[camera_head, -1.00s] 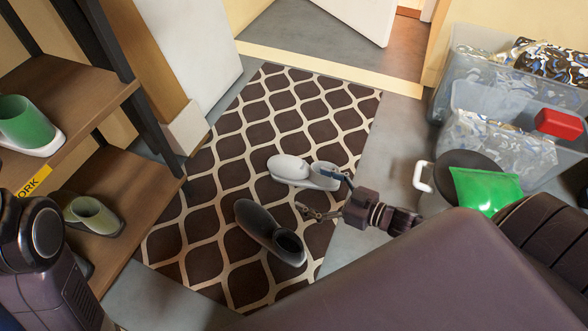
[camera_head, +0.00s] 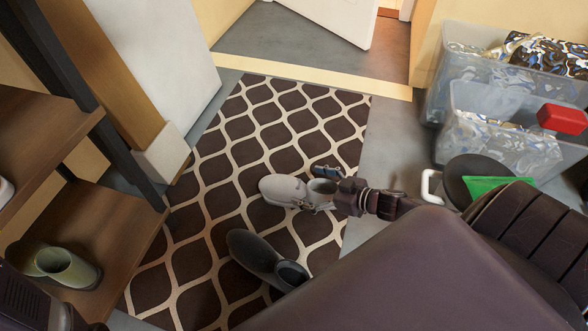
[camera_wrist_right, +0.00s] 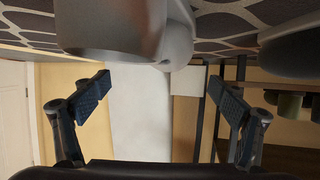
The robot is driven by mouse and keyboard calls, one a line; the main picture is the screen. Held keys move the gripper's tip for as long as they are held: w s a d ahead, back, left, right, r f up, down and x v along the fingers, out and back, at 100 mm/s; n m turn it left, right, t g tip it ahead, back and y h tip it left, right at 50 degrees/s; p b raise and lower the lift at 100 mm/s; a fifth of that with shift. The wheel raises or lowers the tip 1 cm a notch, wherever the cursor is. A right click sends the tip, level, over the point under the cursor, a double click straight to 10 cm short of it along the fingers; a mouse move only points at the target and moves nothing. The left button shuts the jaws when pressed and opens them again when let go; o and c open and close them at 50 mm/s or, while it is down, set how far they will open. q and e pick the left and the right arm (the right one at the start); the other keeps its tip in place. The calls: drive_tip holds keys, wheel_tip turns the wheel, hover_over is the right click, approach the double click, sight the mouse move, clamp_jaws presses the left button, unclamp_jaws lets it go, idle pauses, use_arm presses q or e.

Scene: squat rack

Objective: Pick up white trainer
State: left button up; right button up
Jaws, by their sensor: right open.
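The white trainer (camera_head: 283,188) lies on the patterned rug, toe pointing left and its opening (camera_head: 322,187) facing right. My right gripper (camera_head: 324,190) is open at the opening end of the trainer, one finger on its far side. In the right wrist view, a pale shoe (camera_wrist_right: 125,28) fills the upper middle, beyond and between the two spread fingers of the gripper (camera_wrist_right: 160,98). I cannot tell whether the fingers touch it. My left gripper is not in view; only part of my left arm shows at the lower left.
A dark grey shoe (camera_head: 262,257) lies on the rug (camera_head: 240,155), nearer me. Clear bins (camera_head: 500,120), a red object (camera_head: 562,119) and a black round thing (camera_head: 465,178) are at the right.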

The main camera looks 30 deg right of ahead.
sight(293, 181)
drive_tip(key=shift+b+x, duration=1.05)
drive_tip(key=shift+x, duration=0.65)
drive_tip(key=shift+c, duration=0.6)
drive_tip(key=c, duration=1.8)
drive_tip(key=shift+c, duration=0.5)
